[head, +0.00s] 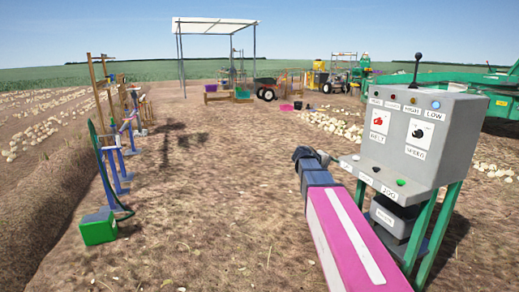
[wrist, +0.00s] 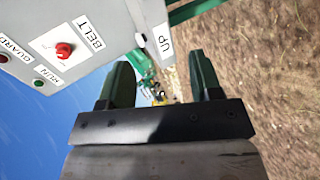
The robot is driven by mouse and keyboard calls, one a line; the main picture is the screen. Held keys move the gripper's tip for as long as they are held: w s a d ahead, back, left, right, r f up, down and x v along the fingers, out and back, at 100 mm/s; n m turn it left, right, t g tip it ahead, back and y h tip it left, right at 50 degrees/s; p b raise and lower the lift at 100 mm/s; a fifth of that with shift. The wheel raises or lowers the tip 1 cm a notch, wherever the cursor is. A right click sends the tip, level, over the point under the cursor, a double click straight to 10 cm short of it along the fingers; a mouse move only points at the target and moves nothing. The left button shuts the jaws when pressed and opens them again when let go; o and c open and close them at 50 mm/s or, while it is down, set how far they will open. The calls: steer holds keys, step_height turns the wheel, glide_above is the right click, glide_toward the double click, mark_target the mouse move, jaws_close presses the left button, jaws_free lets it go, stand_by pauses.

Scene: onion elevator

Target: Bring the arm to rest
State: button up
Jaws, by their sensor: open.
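My arm reaches up from the bottom right in the head view, and my gripper (head: 322,157) is at its end, just left of the grey control box (head: 448,141). In the wrist view my gripper (wrist: 162,82) shows two dark green fingers set apart, with nothing between them. The control box (wrist: 95,20) fills the upper left of that view, with a red knob (wrist: 64,50) marked BELT. The fingers look close to the box's lower panel; I cannot tell whether they touch it.
The control box stands on green legs (head: 428,255) at the right, with a black lever (head: 416,70) on top. A green machine (head: 500,95) is behind it. A green box (head: 98,229) and blue stands (head: 112,165) are at the left. Bare soil (head: 210,200) lies open in the middle.

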steer(key=s+a+f+m+g+y, duration=0.1)
steer(key=s+a+f+y, duration=0.3)
steer(key=s+f, duration=0.4)
steer(key=s+a+f+m+g+y, duration=0.1)
steer(key=s+a+f+y, duration=0.3)
steer(key=s+f, duration=0.4)
steer(key=s+a+f+m+g+y, duration=0.1)
steer(key=s+a+f+y, duration=0.3)
steer(key=s+f, duration=0.4)
step_height(320, 180, down, 3)
steer(key=shift+s+a+f+g, duration=0.2)
steer(key=shift+a+g, duration=0.25)
steer(key=shift+g, duration=0.35)
